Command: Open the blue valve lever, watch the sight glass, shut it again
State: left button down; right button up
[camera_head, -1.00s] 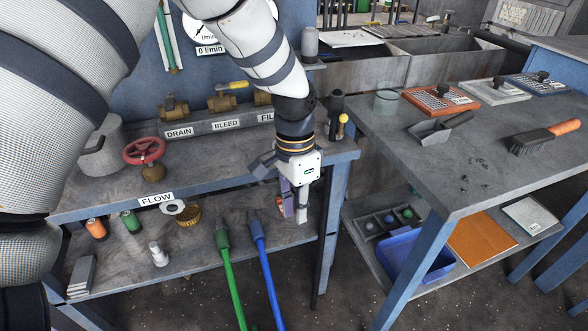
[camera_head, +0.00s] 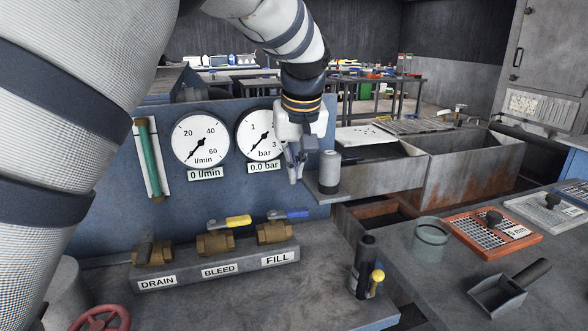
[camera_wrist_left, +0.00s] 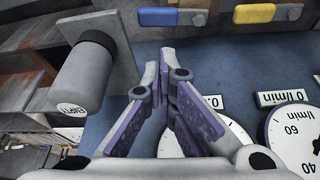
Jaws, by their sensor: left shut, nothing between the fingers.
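The blue valve lever (camera_head: 291,214) sits on the brass FILL valve (camera_head: 275,233), lying roughly level along the row. It also shows in the left wrist view (camera_wrist_left: 158,17), inverted. The sight glass (camera_head: 149,158), a green-filled vertical tube on a white backing, is on the blue panel at the left. My left gripper (camera_head: 295,178) is shut and empty, above the blue lever and in front of the pressure gauge. Its fingertips (camera_wrist_left: 168,58) point toward the blue lever in the left wrist view, apart from it. My right gripper is out of view.
A yellow lever (camera_head: 238,221) is on the BLEED valve beside it. The flow gauge (camera_head: 201,140) reads 0 l/min; the pressure gauge (camera_head: 262,136) reads 0.0 bar. A grey cylinder (camera_head: 329,172) stands on a bracket close right of my gripper. A black-and-yellow tool (camera_head: 366,268) stands at the bench's right.

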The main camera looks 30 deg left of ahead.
aim_at(288, 213)
pick_arm(q)
jog(key=x, duration=0.7)
jog(key=shift+f, duration=0.35)
jog(key=shift+w+a, duration=0.1)
